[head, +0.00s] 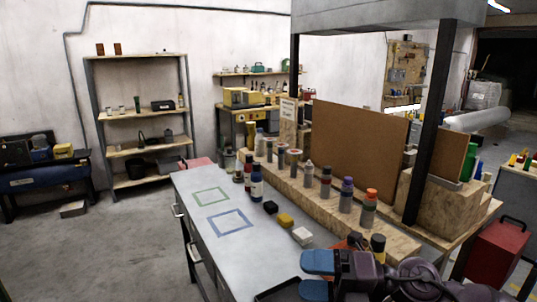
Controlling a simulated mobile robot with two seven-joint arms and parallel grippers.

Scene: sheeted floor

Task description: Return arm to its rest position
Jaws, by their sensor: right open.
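My right arm comes in from the bottom right corner of the head view, dark and purplish. Its gripper (314,276) has blue-tipped fingers that point left and are spread apart, with nothing seen between them. The gripper is over the near right part of the grey worktable (253,268), close to a dark tray (277,291) at the bottom edge. The gripper hides part of this tray. I cannot tell how high the gripper is above the table. My left gripper is not in view.
A black block (270,207), a yellow block (285,219) and a white block (302,236) lie on the table beside a wooden ledge (300,196) with several bottles. An orange-capped bottle (370,208) stands near my arm. Green and blue outlined squares (229,223) are empty.

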